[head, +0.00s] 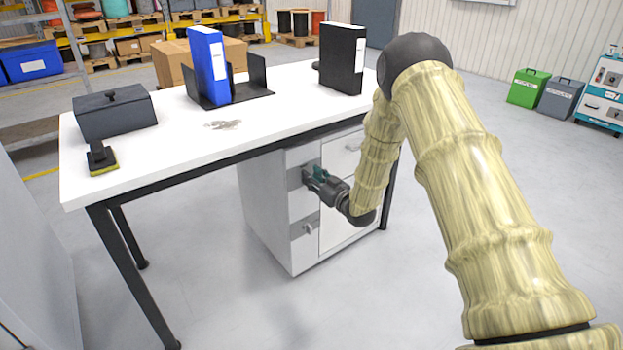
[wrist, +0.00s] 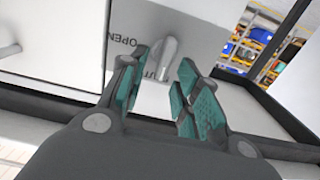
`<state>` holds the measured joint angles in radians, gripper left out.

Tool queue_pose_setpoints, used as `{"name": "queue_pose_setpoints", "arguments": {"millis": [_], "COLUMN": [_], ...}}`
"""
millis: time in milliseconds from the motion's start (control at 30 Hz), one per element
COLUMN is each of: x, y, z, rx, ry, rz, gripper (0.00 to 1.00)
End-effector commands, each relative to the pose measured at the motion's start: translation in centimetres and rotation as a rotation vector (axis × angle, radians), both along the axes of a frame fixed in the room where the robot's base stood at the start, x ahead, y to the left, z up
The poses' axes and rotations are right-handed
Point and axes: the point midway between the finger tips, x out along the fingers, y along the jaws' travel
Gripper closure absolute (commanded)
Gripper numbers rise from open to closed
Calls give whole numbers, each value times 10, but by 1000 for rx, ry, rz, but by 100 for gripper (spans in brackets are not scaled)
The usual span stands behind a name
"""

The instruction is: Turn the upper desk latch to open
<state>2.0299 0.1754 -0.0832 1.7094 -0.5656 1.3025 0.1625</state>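The upper desk latch (wrist: 164,55) is a grey handle on a grey plate marked "OPEN", with a second word partly covered by my gripper. The handle points mostly up and down in the wrist view, slightly tilted. My gripper (wrist: 160,88) is open, its teal-padded fingers on either side of the handle's lower end in the picture; I cannot tell if they touch it. In the head view my gripper (head: 313,176) is at the upper part of the white cabinet (head: 268,200) under the desk and hides the upper handle. The lower latch (head: 311,228) is below.
The white desk top (head: 290,105) with its dark front edge overhangs the cabinet. A black desk leg (head: 130,275) stands at left. On top are a blue binder (head: 208,65), a black binder (head: 342,58) and a dark box (head: 115,115). Floor in front is clear.

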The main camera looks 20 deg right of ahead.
Motion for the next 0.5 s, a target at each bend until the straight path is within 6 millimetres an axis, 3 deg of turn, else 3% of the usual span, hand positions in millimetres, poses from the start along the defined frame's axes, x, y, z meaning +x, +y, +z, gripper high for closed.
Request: {"name": "queue_pose_setpoints", "arguments": {"millis": [467,500], "x": [10,11], "y": [4,4], "z": [0,0], "rx": [0,0], "ry": [0,0], "rz": [-1,-1], "gripper": [68,75]}}
